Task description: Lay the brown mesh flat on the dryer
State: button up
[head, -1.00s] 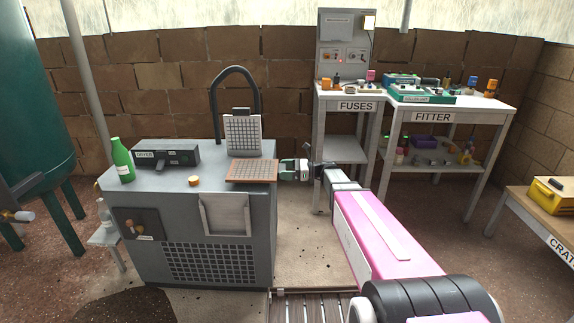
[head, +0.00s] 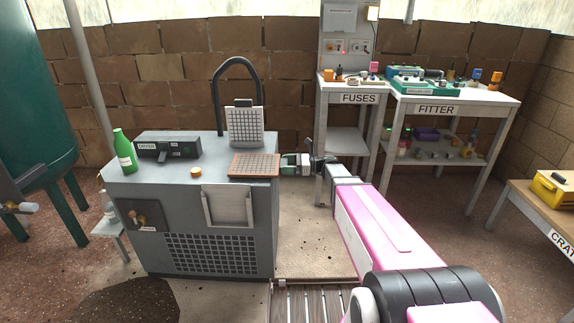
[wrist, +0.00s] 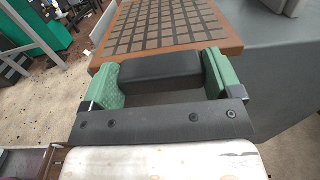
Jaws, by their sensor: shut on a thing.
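The brown mesh (head: 254,166) is a flat orange-brown board with a grid of dark squares. It lies level over the right end of the grey dryer's top (head: 165,182); I cannot tell if it touches that top. The grey dryer top (wrist: 265,70) shows to the right. The exact contact at the pads is partly hidden.
A pale gridded panel (head: 245,126) stands upright behind the mesh, near a black hose arch (head: 236,66). Benches stand at right.

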jog(key=shift+f, duration=0.6)
jog(key=o, duration=0.9)
jog(key=shift+c, duration=0.2)
jog(key=d, duration=1.1)
jog(key=s+f+n+g+h, duration=0.1)
jog(key=s+f+n+h, duration=0.8)
jog(key=s, duration=0.4)
jog(key=s+d+f+n+h, duration=0.3)
jog(key=s+d+n+h, duration=0.4)
jog(key=n+h, duration=0.2)
jog(key=shift+s+d+t, duration=0.15)
jog(key=shift+s+t, duration=0.15)
jog(key=shift+s, duration=0.05)
